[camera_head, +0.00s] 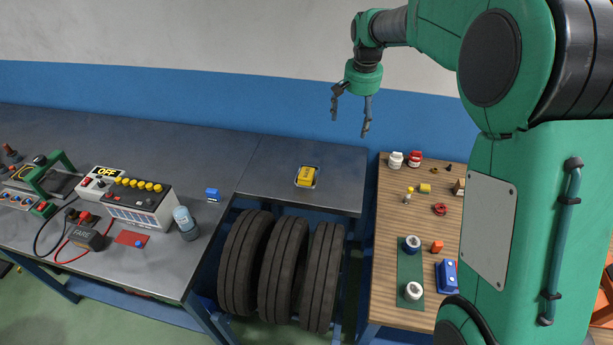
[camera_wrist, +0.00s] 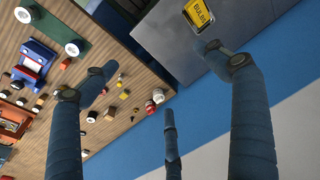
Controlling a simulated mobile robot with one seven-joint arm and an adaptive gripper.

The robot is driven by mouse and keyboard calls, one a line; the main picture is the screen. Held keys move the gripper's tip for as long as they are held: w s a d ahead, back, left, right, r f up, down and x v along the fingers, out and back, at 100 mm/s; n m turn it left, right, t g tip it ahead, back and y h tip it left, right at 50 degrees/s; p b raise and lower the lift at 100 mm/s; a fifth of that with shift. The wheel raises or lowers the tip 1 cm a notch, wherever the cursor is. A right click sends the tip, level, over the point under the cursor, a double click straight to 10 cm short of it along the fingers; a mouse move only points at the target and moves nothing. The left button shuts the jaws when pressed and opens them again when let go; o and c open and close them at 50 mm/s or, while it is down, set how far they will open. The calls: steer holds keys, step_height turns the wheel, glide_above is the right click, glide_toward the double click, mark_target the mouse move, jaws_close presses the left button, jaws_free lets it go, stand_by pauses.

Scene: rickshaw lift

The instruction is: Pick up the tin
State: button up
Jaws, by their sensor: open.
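A yellow tin (camera_head: 306,176), which I take to be the task's tin, rests in a shallow dark tray on the grey bench's right part. It also shows at the top of the wrist view (camera_wrist: 201,13), where its label seems to read "BULBS". My gripper (camera_head: 350,122) hangs open and empty in the air, above and to the right of the tin and well apart from it. In the wrist view my gripper's fingers (camera_wrist: 160,75) are spread with nothing between them.
A wooden table (camera_head: 390,240) at right holds small jars, toys and blocks. Several tyres (camera_head: 283,265) stand below the bench. The bench around the tin is clear.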

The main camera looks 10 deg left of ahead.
steer(key=w+a+f, duration=0.6)
steer(key=a+f, duration=0.1)
steer(key=f, duration=0.2)
steer(key=g+p, duration=0.2)
glide_above(309, 173)
step_height(309, 173, down, 14)
steer(key=shift+s+d+r, duration=0.1)
steer(key=shift+d, duration=0.1)
steer(key=shift+f, duration=4.3)
steer(key=shift+f, duration=0.1)
steer(key=shift+a+f, duration=0.1)
steer(key=shift+f, duration=2.45)
